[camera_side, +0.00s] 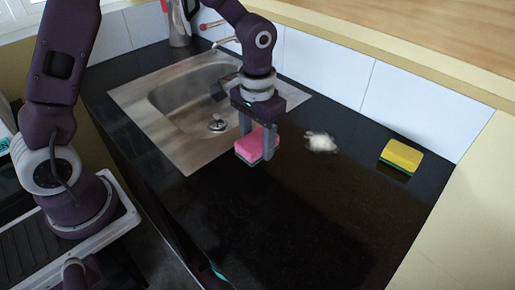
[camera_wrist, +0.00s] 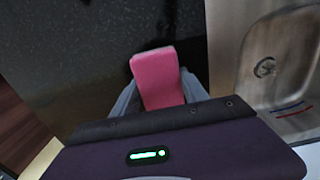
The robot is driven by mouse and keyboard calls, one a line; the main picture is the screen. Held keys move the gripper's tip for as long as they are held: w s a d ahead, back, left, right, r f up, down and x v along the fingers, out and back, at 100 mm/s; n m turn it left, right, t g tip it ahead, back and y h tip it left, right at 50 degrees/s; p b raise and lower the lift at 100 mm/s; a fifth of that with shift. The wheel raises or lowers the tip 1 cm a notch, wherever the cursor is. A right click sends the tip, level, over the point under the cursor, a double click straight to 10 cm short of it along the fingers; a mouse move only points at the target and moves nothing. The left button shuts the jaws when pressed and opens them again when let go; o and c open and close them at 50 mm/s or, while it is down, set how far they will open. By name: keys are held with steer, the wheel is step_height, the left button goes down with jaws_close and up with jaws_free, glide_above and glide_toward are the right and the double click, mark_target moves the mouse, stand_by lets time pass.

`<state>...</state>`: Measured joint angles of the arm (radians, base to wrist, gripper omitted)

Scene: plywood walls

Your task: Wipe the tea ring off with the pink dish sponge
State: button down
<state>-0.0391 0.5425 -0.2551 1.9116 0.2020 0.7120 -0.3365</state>
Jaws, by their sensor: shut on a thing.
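The pink dish sponge (camera_side: 249,147) is between the fingers of my gripper (camera_side: 258,148), near the right front edge of the sink. My gripper is shut on it. In the wrist view the sponge (camera_wrist: 158,80) sticks out beyond the fingers over the black worktop (camera_wrist: 85,45). I cannot tell whether its underside touches the surface. I cannot make out a tea ring on the dark worktop in either view.
A steel sink (camera_side: 138,108) lies left of my gripper, with a tap (camera_side: 227,42) behind it. A crumpled whitish thing (camera_side: 320,142) and a yellow and green sponge (camera_side: 401,156) lie to the right. The front worktop (camera_side: 290,235) is clear.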

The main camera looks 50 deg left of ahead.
steer(key=shift+r, duration=1.2)
